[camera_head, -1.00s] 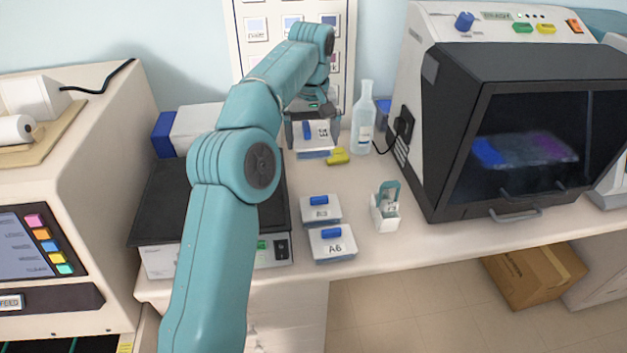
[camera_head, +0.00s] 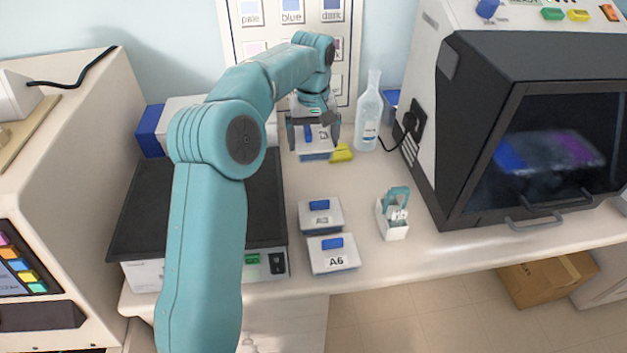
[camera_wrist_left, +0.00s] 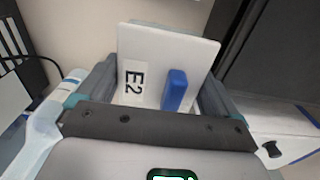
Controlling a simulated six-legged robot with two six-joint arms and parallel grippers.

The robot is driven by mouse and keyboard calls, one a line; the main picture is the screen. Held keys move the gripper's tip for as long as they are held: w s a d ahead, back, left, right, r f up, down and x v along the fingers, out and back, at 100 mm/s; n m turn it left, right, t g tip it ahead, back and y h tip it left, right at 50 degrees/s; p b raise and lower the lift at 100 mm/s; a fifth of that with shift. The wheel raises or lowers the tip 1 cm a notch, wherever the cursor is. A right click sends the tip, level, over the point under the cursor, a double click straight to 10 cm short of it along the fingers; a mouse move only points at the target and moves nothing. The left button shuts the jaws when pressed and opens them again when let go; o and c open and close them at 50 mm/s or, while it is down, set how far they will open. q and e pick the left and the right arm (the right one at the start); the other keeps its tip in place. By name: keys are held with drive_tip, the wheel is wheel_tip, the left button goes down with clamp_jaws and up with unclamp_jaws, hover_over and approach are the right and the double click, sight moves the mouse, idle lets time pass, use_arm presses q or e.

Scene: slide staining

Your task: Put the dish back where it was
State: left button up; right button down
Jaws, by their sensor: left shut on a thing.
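My left gripper (camera_head: 314,139) is shut on a white-lidded dish (camera_head: 301,151), with one finger on each side. The dish is near the back of the bench, left of the clear bottle. The left wrist view shows the dish (camera_wrist_left: 145,75) between the fingers, with a blue lid handle (camera_wrist_left: 174,90) and an "E2" label (camera_wrist_left: 133,84). I cannot tell whether its underside touches the bench. Two similar dishes with blue handles stand nearer the front: one (camera_head: 330,218) with an unclear label and one marked A6 (camera_head: 345,263). My right gripper is not in view.
A yellow object (camera_head: 342,153) lies right beside the held dish; the clear bottle (camera_head: 368,115) stands behind it. A black-topped device (camera_head: 155,220) is left, a dark-windowed cabinet (camera_head: 470,110) right. A slide holder (camera_head: 394,222) stands near the front edge.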

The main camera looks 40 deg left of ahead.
sight(313, 188)
use_arm(q)
drive_tip(key=f, duration=1.3)
drive_tip(key=shift+w+a+f+p, duration=0.1)
drive_tip(key=shift+a+f+p, duration=0.1)
drive_tip(key=shift+f+p, duration=0.15)
drive_tip(key=shift+d+r, duration=0.2)
drive_tip(key=shift+f, duration=0.2)
drive_tip(key=o, duration=0.9)
drive_tip(key=shift+a+f, duration=0.1)
drive_tip(key=shift+a, duration=0.05)
drive_tip(key=shift+o, duration=0.2)
drive_tip(key=shift+r, duration=0.2)
wheel_tip(313, 188, up, 12)
drive_tip(key=shift+r, duration=0.1)
